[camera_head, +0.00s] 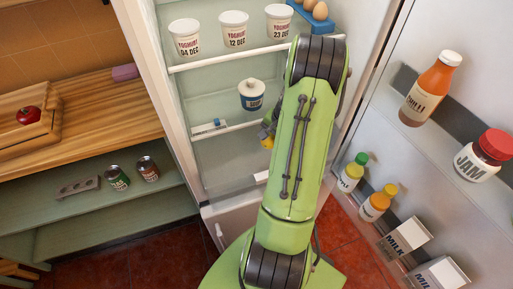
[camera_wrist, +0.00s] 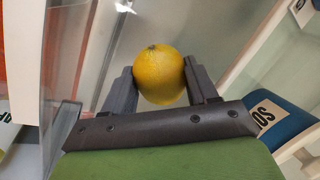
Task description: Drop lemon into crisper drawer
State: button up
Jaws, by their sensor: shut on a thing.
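The yellow lemon (camera_wrist: 160,76) is held between the two dark fingers of my gripper (camera_wrist: 163,85) in the wrist view. In the head view a small yellow part of the lemon (camera_head: 267,142) shows at the left edge of my green arm, with my gripper (camera_head: 268,128) mostly hidden behind the arm. They are inside the open fridge, at the level of the lower shelves. The crisper drawer cannot be made out clearly; my arm covers much of the lower fridge interior.
Yoghurt cups (camera_head: 234,30) stand on the upper shelf. A blue-labelled pot (camera_head: 252,95) is left of my arm. The open fridge door on the right holds a chilli bottle (camera_head: 431,89), a jam jar (camera_head: 484,155) and milk cartons (camera_head: 405,238). A wooden counter (camera_head: 90,105) is at left.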

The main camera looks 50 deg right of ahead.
notch_tip(320, 180, down, 12)
jog(key=shift+r+b, duration=0.1)
jog(key=shift+b, duration=1)
jog(key=w+d, duration=0.2)
jog(key=w, duration=0.1)
jog(key=shift+w, duration=0.25)
jog(key=shift+s+f, duration=0.1)
jog(key=shift+f, duration=0.3)
jog(key=shift+f+b, duration=0.1)
jog(key=shift+b, duration=0.25)
jog(key=shift+f+b, duration=0.5)
jog(key=shift+f, duration=0.05)
jog(key=o, duration=1.1)
